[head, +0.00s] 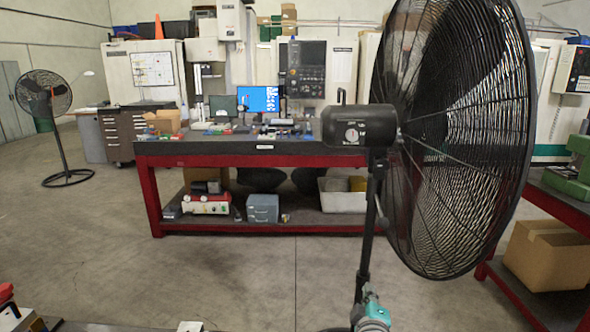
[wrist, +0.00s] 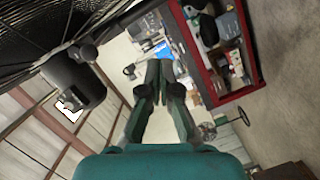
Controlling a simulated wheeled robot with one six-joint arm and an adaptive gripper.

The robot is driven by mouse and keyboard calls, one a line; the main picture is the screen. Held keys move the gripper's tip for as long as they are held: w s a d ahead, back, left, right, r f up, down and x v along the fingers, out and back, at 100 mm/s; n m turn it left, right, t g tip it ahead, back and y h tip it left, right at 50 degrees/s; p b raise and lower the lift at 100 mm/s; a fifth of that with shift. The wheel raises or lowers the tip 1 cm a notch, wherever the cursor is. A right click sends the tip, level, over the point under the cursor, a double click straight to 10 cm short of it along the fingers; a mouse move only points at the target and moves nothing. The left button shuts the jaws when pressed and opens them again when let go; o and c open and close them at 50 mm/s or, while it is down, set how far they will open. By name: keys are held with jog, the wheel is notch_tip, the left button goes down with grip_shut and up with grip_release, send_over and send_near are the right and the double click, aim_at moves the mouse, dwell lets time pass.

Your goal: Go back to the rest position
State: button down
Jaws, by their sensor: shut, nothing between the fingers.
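My gripper (wrist: 160,75) shows in the wrist view with its fingers together and nothing between them. It points out into the room, with the red workbench beyond it on the right of that view. In the head view only a teal part of my arm shows at the bottom, below the large fan; the fingers are not visible there. No mould base can be made out clearly in either view.
A large black pedestal fan (head: 455,130) stands close in front, right of centre; its motor (wrist: 75,80) is near my arm. A red workbench (head: 240,160) is behind it. Another fan (head: 45,95) stands far left. A cardboard box (head: 548,255) sits at right.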

jog(key=s+f+m+y, duration=0.1)
jog(key=s+f, duration=0.5)
jog(key=s, duration=0.4)
jog(key=s+f+m+y, duration=0.15)
jog(key=s+f, duration=0.35)
jog(key=s, duration=0.5)
jog(key=s+f+m+y, duration=0.1)
jog(key=s+f, duration=0.5)
jog(key=s, duration=0.3)
jog(key=s+r+m, duration=0.3)
jog(key=s, duration=1)
jog(key=s+r+m+g, duration=0.1)
jog(key=s+r+m, duration=0.3)
jog(key=s, duration=1)
jog(key=shift+s+r+g, duration=0.15)
jog(key=shift+r+g, duration=0.05)
jog(key=shift+g, duration=0.1)
jog(key=c, duration=1.9)
grip_release()
